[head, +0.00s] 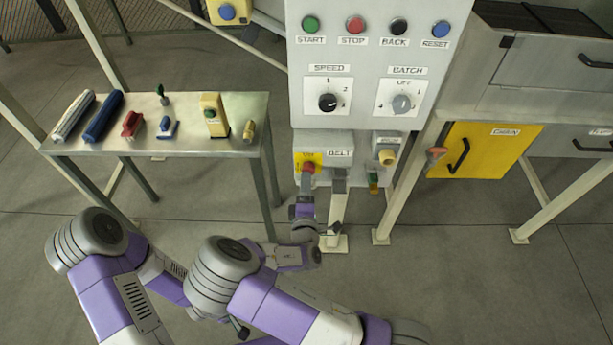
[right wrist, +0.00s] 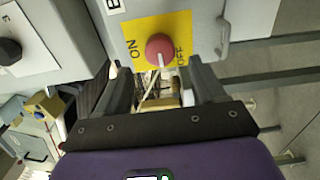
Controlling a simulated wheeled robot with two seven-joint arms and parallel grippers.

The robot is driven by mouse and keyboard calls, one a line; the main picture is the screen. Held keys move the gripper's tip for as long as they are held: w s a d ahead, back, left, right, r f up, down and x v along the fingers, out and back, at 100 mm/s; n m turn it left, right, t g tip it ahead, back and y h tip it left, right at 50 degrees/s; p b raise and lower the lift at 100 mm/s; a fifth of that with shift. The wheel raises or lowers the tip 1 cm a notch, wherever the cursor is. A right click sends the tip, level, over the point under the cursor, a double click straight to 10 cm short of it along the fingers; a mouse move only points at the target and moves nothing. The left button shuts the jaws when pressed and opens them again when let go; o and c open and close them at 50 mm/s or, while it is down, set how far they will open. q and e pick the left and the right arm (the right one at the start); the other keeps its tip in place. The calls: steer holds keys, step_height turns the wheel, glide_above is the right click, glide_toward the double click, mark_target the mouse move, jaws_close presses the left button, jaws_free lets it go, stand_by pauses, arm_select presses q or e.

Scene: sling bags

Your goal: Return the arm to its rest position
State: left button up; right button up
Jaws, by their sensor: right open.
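My right arm reaches up to the belt box (head: 340,149) below the grey control panel. My right gripper (head: 308,184) is just below the red belt knob (head: 309,167). In the right wrist view my right gripper (right wrist: 163,75) is open, with its two dark fingers apart and nothing seen between them. The red knob (right wrist: 160,48) shows ahead of the fingertips, on a yellow ON/OFF plate (right wrist: 142,30). My left arm is folded at the lower left; its gripper does not show.
The control panel (head: 375,60) carries several buttons and two dials. A metal table (head: 190,139) with several small items stands to the left. A yellow cabinet door (head: 482,150) with a black handle is to the right. A leg (head: 390,212) stands close to my right gripper. Open floor lies at the right.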

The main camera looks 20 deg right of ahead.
steer(key=shift+v, duration=1.1)
